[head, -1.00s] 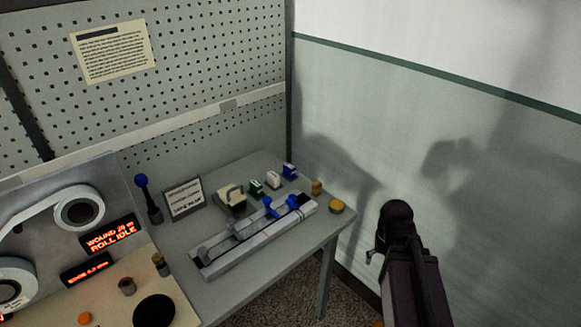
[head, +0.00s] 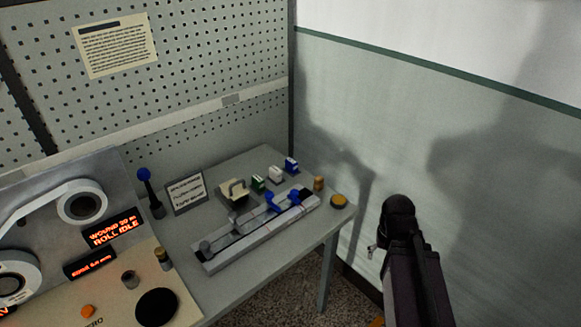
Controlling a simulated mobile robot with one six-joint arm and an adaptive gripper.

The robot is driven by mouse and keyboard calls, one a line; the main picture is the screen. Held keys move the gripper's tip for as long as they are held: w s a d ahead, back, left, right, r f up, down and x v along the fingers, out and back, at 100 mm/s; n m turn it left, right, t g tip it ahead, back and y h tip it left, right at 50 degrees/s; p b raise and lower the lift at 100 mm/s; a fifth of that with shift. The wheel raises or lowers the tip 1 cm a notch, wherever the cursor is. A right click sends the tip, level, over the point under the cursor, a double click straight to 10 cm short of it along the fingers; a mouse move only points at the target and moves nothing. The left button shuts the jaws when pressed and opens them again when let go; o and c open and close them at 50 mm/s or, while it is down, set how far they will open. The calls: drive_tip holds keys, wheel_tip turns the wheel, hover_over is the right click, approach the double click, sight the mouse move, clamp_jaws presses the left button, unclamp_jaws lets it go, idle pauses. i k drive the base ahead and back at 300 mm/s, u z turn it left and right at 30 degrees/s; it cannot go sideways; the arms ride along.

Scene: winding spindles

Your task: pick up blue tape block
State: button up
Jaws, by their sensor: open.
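The blue tape block (head: 291,164) stands on the far part of the grey bench, the rearmost in a short row with a white block (head: 275,174) and a green block (head: 257,184). It is small in view, with a pale patch on its side, and nothing touches it. My dark arm rises at the lower right, beyond the bench's right edge. Only a small metallic part of my gripper (head: 372,249) shows beside the arm's end, apart from all blocks. It is open and the rest of it is hidden.
A long grey fixture with blue levers (head: 277,206) lies in front of the blocks. A beige handled device (head: 234,192), a sign (head: 186,192) and a blue-knobbed lever (head: 145,175) stand left. Pegboard and wall close the corner.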

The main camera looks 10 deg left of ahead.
sight(291, 166)
drive_tip(key=z, duration=1)
drive_tip(key=k, duration=0.5)
drive_tip(key=u, duration=1.45)
